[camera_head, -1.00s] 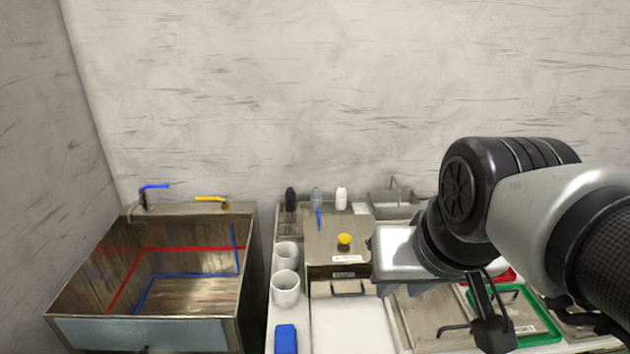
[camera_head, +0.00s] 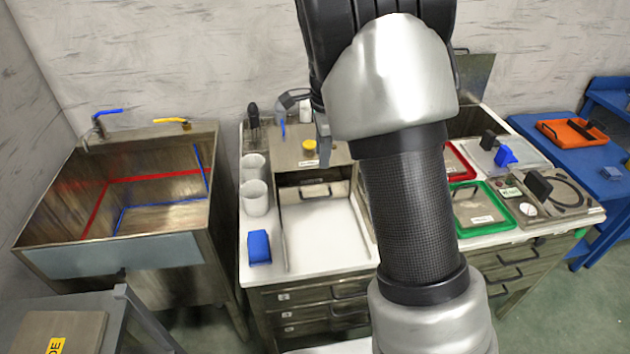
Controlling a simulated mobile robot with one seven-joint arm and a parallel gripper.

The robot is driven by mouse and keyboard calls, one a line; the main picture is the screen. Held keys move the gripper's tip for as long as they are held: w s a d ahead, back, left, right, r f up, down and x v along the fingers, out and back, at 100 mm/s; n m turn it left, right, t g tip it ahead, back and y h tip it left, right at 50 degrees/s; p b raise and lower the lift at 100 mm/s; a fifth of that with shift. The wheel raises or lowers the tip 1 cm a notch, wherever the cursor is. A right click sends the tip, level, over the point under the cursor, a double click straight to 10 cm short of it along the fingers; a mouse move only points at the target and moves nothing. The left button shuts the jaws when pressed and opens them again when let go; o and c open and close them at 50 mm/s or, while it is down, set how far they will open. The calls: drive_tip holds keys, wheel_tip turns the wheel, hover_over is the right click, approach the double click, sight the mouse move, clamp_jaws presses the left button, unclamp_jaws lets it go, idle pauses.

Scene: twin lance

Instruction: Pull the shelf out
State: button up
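A metal box (camera_head: 294,158) with a yellow knob (camera_head: 309,146) on top and a small label stands on the white bench. A low front panel with a dark bar handle (camera_head: 316,192) shows at its front, behind a flat white surface with thin side rails. I cannot tell for sure which part is the shelf.
A metal sink (camera_head: 120,256) stands left. White cups (camera_head: 254,197) and a blue block (camera_head: 259,246) are left of the box. Red and green trays (camera_head: 505,223) lie right on the bench, above drawers (camera_head: 508,272). A blue table (camera_head: 585,158) holds an orange tray (camera_head: 574,133).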

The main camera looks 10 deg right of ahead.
drive_tip(key=w+f, duration=0.1)
drive_tip(key=f, duration=0.4)
drive_tip(key=w+f, duration=0.1)
drive_tip(key=f, duration=0.5)
drive_tip(key=w+f, duration=0.1)
drive_tip(key=f, duration=0.5)
drive_tip(key=shift+w+b, duration=0.2)
drive_tip(key=shift+b, duration=0.2)
clamp_jaws()
drive_tip(key=shift+r, duration=0.1)
idle(0.4)
